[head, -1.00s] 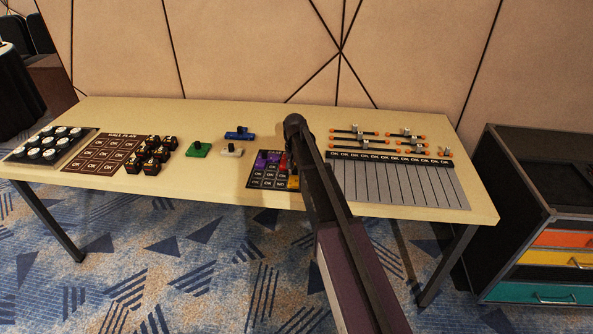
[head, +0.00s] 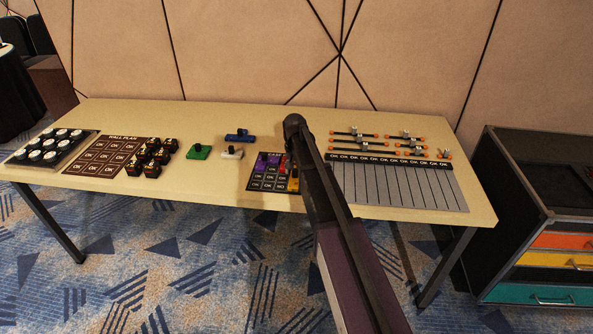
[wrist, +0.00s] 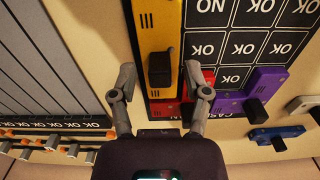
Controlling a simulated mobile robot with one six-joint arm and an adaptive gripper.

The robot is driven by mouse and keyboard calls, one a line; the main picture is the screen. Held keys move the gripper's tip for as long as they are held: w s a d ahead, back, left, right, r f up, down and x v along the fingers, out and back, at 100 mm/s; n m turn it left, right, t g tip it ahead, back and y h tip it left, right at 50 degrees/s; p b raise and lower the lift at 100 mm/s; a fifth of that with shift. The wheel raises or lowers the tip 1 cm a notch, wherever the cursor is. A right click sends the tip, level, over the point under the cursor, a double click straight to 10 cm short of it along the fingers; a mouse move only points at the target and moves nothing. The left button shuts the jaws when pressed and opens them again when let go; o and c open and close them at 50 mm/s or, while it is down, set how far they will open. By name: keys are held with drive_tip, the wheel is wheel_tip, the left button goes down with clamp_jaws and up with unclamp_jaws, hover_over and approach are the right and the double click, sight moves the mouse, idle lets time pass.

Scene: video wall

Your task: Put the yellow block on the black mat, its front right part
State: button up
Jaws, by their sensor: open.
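The yellow block (wrist: 168,22) with a black knob (wrist: 160,70) lies on the black mat (wrist: 237,45), along the mat's right column toward the front. In the wrist view the mat appears turned round, with its front at the top. My gripper (wrist: 160,84) is open, its two fingers apart on either side of the knob, with nothing clamped. In the head view a part of the yellow block (head: 293,184) shows beside my arm, which hides my gripper and the mat's right edge.
On the mat, a red block (wrist: 186,108) lies behind the yellow one, and a purple block (wrist: 240,95) beside the red. Blue (head: 239,135), green (head: 199,153) and white (head: 231,153) blocks stand on the bare table left of the mat. A grey striped board (head: 400,186) lies to the right.

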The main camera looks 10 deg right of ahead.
sight(295, 170)
wheel_tip(295, 170, up, 11)
drive_tip(key=p, duration=1)
drive_tip(key=shift+s, duration=0.1)
idle(0.6)
drive_tip(key=s+n, duration=0.3)
drive_tip(key=s, duration=2.5)
drive_tip(key=shift+s+d+n, duration=0.25)
drive_tip(key=shift+s+n, duration=0.05)
drive_tip(key=shift+s, duration=0.1)
